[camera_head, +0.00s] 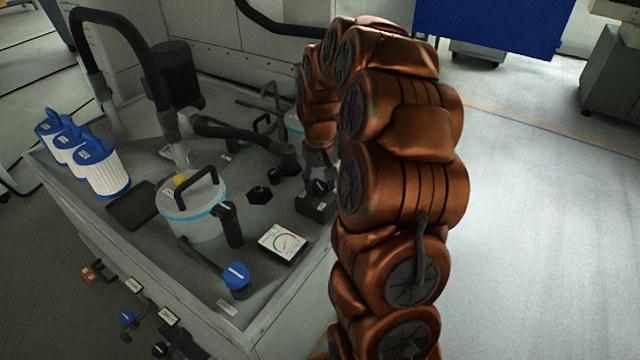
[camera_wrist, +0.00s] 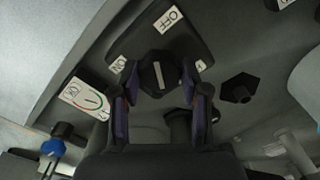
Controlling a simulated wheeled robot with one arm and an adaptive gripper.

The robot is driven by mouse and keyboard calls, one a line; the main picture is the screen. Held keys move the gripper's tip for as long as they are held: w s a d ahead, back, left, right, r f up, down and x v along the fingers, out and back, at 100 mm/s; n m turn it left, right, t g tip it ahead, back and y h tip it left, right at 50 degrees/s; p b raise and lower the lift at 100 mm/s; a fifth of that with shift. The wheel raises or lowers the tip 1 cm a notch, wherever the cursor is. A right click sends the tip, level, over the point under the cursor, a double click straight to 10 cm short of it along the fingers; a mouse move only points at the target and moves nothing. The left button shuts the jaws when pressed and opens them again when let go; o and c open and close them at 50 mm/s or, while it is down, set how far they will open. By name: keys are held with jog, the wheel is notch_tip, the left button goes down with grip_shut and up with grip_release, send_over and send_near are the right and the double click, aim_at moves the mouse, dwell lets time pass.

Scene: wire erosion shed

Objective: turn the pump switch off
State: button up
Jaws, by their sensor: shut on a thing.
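The pump switch is a dark box (camera_head: 316,207) on the grey bench top in the head view, left of my arm. In the wrist view its dark plate (camera_wrist: 190,38) carries an OFF label (camera_wrist: 169,18) at the top and an ON label (camera_wrist: 118,65) at the left. Its black knob (camera_wrist: 158,76) has a white line, roughly upright in the picture and slightly tilted. I cannot tell which end is the pointer. My gripper (camera_wrist: 160,80) is shut on the knob, one finger on each side. In the head view my gripper (camera_head: 319,178) is partly hidden by the arm.
A gauge (camera_head: 282,243) lies near the switch, with a blue-handled valve (camera_head: 236,277) in front. A lidded canister (camera_head: 192,215) and a black hex knob (camera_head: 259,194) stand to the left. White-and-blue filters (camera_head: 107,175) line the far left edge. Open floor lies right of my arm.

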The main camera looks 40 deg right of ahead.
aim_at(319, 186)
dwell(0.4)
jog(key=o, duration=1.1)
jog(key=shift+o, duration=0.2)
notch_tip(319, 186, up, 12)
jog(key=shift+a, duration=0.1)
